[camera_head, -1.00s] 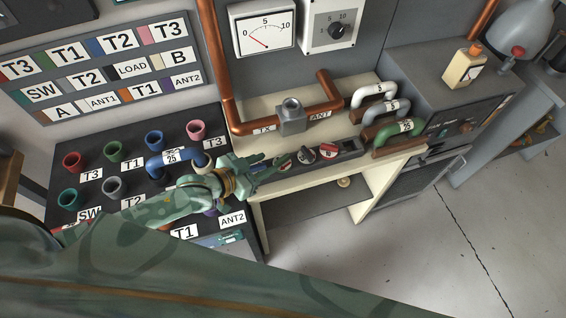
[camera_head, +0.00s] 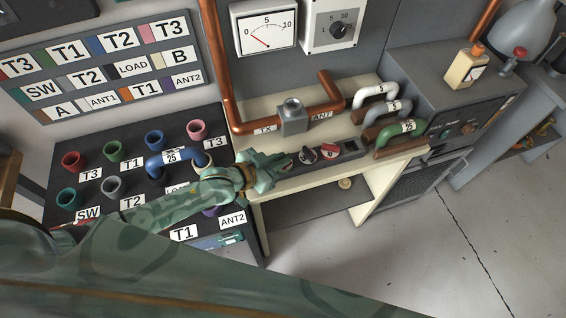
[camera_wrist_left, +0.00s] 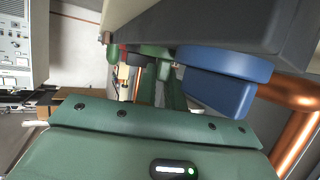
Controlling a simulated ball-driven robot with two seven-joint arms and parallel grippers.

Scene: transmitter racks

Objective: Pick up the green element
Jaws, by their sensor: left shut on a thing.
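My left gripper (camera_head: 272,166) reaches over the left end of a dark tray (camera_head: 351,149) of round elements on the cream bench. In the left wrist view, the fingers (camera_wrist_left: 162,88) are closed around a green element (camera_wrist_left: 154,51), just under the tray's edge in that tilted picture. In the head view my fingers hide that element. A blue element (camera_wrist_left: 225,80) is close beside the fingers in the wrist view. Two other elements, a dark one (camera_head: 306,157) and a red one (camera_head: 328,152), sit in the tray to the right. My right gripper is not in view.
Copper pipe (camera_head: 262,122) with a grey block (camera_head: 291,117) runs behind the tray. White, grey and green (camera_head: 401,130) U-shaped links stand at the right. A patch panel (camera_head: 130,190) with coloured sockets and a blue U-link (camera_head: 172,161) lies left, under my arm.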

